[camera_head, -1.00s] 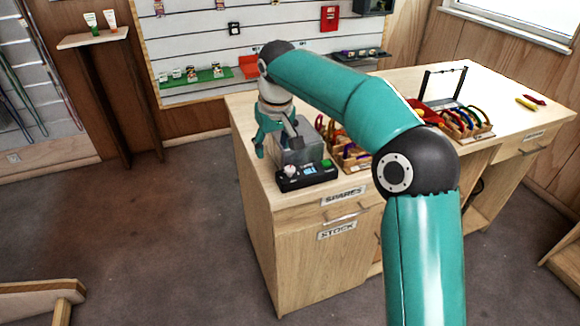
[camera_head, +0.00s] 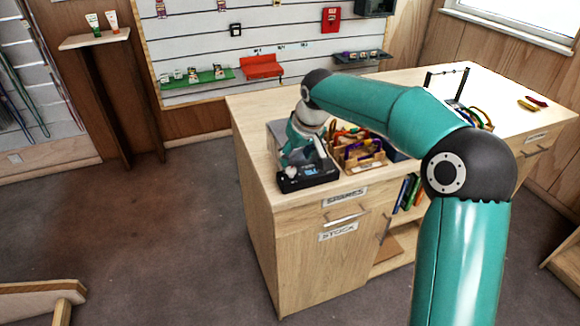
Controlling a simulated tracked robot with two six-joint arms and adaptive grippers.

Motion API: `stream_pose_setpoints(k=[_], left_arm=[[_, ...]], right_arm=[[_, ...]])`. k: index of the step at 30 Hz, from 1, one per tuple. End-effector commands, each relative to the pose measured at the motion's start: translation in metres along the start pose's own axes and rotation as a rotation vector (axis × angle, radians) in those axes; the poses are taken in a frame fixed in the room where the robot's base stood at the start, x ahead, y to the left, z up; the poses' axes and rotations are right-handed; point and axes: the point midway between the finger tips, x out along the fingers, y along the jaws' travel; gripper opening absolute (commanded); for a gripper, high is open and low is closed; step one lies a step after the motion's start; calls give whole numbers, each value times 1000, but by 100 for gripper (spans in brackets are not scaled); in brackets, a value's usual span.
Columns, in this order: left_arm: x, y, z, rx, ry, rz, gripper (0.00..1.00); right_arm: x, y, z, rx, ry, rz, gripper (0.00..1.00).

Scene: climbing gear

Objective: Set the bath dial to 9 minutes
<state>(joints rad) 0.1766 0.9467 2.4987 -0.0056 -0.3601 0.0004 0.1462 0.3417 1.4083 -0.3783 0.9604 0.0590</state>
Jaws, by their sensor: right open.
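The bath (camera_head: 305,181) is a box with a black front panel and a clear tank, standing at the near left corner of the wooden counter. My right gripper (camera_head: 299,158) is over the bath, pointing down near its front panel, with its fingers apart. The white dial at the panel's left (camera_head: 290,172) is partly hidden beside a finger. I cannot read its setting or tell whether a finger touches it. A small blue display shows on the panel. My left gripper is not in view.
A wooden organiser (camera_head: 362,163) with colourful gear stands right of the bath, close to my right forearm. The counter's left back is clear.

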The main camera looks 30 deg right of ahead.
Motion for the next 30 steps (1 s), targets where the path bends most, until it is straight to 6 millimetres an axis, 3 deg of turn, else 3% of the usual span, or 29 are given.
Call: stream_pose_setpoints(k=[3,9,22,30], left_arm=[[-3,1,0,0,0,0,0],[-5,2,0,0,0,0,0],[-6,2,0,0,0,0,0],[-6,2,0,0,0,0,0]], right_arm=[[24,0,0,1,-5,0,56],[50,0,0,1,-2,0,56],[60,0,0,1,0,0,56],[60,0,0,1,0,0,12]])
